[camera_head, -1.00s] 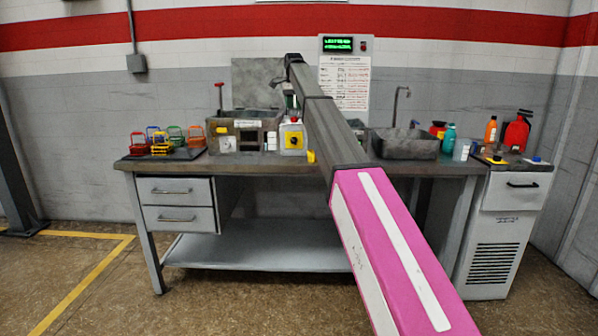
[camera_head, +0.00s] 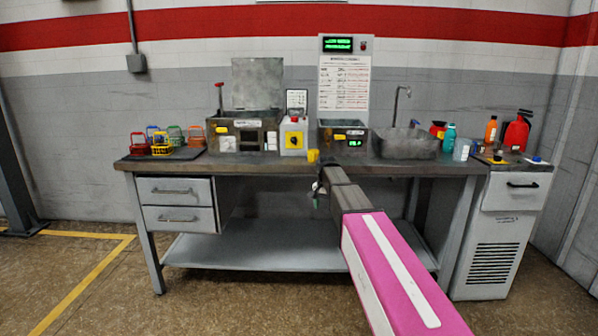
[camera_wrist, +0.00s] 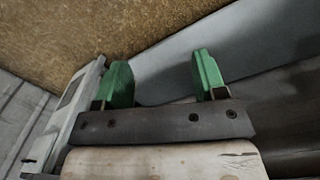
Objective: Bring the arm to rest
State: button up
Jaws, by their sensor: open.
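My gripper (camera_wrist: 163,80) shows in the wrist view with its two green fingers well apart and nothing between them. In the head view, my gripper (camera_head: 318,190) is small and mostly hidden at the far end of my arm. The arm, with its pink and grey links, reaches out from the lower right. Its end is just in front of the workbench (camera_head: 250,166), about level with or a little below the front edge of the top. I cannot tell whether it touches the bench.
A yellow cup (camera_head: 313,156) stands near the bench's front edge, just above my arm's end. The lower shelf (camera_head: 255,250) is bare.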

jog(key=s+d+f+n, duration=0.1)
jog(key=s+d+f, duration=0.1)
jog(key=s+f, duration=0.4)
jog(key=s+d+f+n, duration=0.2)
jog(key=s+f, duration=0.4)
jog(key=s, duration=0.7)
jog(key=s+d+f+n, duration=0.1)
jog(key=s+d+f, duration=0.3)
jog(key=s+f, duration=0.3)
jog(key=s, duration=0.3)
jog(key=shift+s+n, duration=0.15)
jog(key=shift+n, duration=0.25)
jog(key=shift+o, duration=0.3)
jog(key=shift+d, duration=0.1)
